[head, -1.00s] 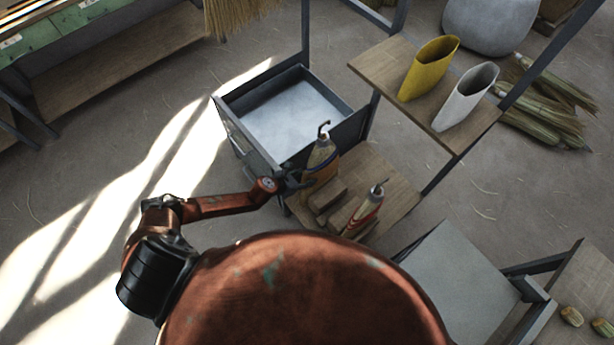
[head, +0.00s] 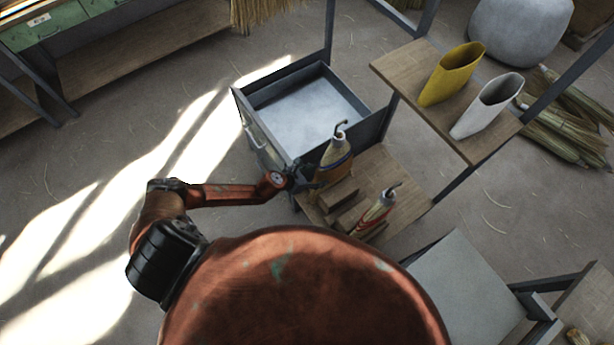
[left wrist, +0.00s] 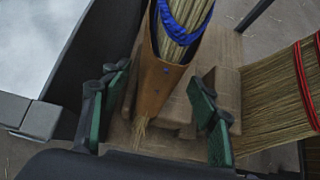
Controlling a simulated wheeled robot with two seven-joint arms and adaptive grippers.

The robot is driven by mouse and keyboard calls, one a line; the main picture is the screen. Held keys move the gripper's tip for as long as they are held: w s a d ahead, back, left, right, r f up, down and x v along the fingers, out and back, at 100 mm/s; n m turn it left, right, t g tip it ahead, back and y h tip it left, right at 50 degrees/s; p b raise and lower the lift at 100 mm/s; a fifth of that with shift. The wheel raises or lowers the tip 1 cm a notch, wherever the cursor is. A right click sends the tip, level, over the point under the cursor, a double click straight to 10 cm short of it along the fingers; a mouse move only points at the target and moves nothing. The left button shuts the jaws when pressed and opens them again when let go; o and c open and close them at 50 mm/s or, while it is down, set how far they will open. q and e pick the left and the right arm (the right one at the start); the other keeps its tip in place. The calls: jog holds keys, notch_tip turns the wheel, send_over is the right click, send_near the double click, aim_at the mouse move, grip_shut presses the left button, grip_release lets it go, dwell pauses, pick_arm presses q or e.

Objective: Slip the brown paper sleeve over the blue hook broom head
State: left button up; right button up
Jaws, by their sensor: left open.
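The blue hook broom head (head: 337,150) stands on a low wooden shelf, its dark hook upward. In the left wrist view its blue cord (left wrist: 185,22) wraps pale straw. The brown paper sleeve (left wrist: 160,88) is around the broom head's lower part, below the cord, with some straw poking out of its narrow end. In the head view the sleeve (head: 334,174) shows below the blue band. My left gripper (head: 302,179) is open beside the sleeve. In the left wrist view its green-padded fingers (left wrist: 155,115) stand on either side of the sleeve's lower part, apart from it. My right gripper is out of view.
A red-corded hook broom head (head: 374,214) stands to the right on the same shelf (head: 402,178), with wooden blocks (head: 340,195) between. A grey metal tray (head: 310,112) is just behind. Yellow (head: 452,74) and white (head: 487,105) sleeves stand on a higher shelf.

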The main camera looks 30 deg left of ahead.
pick_arm(q)
jog(key=v, duration=1)
